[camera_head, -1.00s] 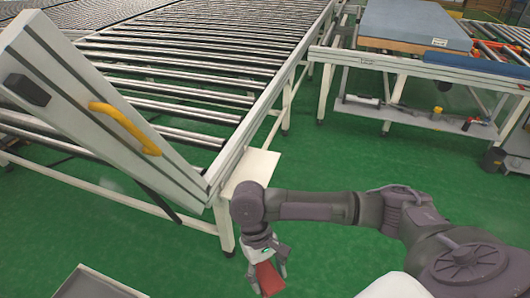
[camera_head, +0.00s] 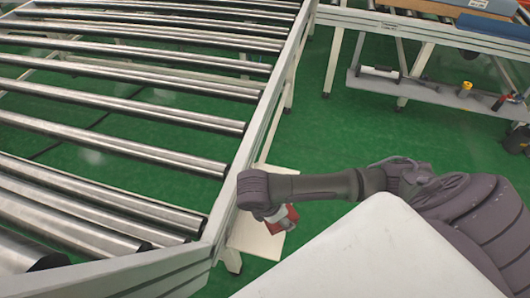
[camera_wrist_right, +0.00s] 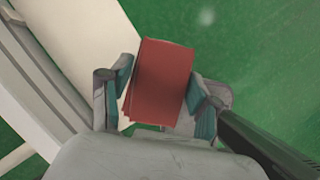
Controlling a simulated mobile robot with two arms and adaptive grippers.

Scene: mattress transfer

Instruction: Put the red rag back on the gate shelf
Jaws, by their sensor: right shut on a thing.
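The red rag (camera_head: 292,215) is a folded red cloth held in my right gripper (camera_head: 276,216). In the right wrist view the rag (camera_wrist_right: 162,80) sits between the two fingers of the gripper (camera_wrist_right: 160,97), which is shut on it. The cream gate shelf (camera_head: 250,240) is a small flat plate beside the roller conveyor's side rail. In the wrist view a pale flat strip, likely the shelf (camera_wrist_right: 95,40), lies behind and left of the rag. My left gripper is out of view.
The roller conveyor (camera_head: 130,145) fills the left, its side rail (camera_head: 250,140) running close to my right gripper. A second table with a lower shelf (camera_head: 425,92) holding tools stands at the back right. Green floor (camera_head: 330,140) lies open between them.

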